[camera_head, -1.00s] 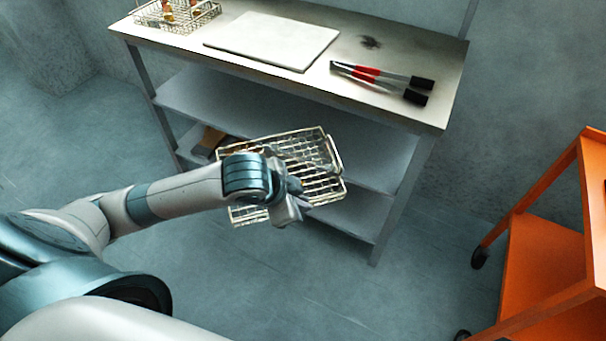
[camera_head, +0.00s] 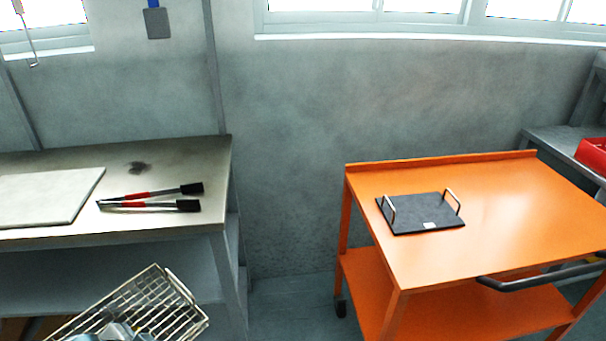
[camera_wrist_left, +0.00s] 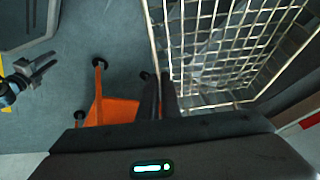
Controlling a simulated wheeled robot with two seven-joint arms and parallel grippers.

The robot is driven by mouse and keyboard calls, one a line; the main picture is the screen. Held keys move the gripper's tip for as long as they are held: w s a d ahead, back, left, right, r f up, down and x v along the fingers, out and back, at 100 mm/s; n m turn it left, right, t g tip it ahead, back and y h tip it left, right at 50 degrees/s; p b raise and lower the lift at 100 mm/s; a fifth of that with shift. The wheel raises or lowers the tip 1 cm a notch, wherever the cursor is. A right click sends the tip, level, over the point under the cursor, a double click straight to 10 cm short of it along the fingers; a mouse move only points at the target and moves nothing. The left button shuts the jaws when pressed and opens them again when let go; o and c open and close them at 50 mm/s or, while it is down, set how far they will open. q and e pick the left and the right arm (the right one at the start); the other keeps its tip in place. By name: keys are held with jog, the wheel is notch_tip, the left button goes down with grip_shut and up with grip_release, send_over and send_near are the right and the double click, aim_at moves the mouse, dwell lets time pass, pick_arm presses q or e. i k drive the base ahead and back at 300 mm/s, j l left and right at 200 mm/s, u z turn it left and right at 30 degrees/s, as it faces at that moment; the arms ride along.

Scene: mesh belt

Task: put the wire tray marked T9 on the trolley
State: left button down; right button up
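The wire tray (camera_head: 150,304) hangs tilted in front of the bench at lower left in the head view, cut off by the bottom edge. Its mesh fills the upper right of the left wrist view (camera_wrist_left: 235,45). No T9 mark is legible on it. My left gripper (camera_wrist_left: 161,90) is shut on the tray's edge. The orange trolley (camera_head: 510,215) stands at right in the head view, apart from the tray. Part of it shows below the tray in the wrist view (camera_wrist_left: 110,110). My right gripper (camera_wrist_left: 40,66) shows at the wrist view's left edge with its fingers apart, empty.
A black board (camera_head: 420,213) with two wire handles and a small white label lies on the trolley's left half; the top's right side is clear. The steel bench (camera_head: 190,228) holds tongs (camera_head: 150,203) and a white board (camera_head: 45,197). A red bin (camera_head: 592,155) is far right.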

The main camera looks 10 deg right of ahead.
aim_at(525, 199)
jog(key=i+l, duration=0.1)
jog(key=l, duration=0.4)
jog(key=i+l, duration=0.1)
jog(key=l, duration=0.4)
jog(key=i+l, duration=0.1)
jog(key=l, duration=0.4)
jog(key=i+l, duration=0.4)
jog(key=l+z, duration=0.05)
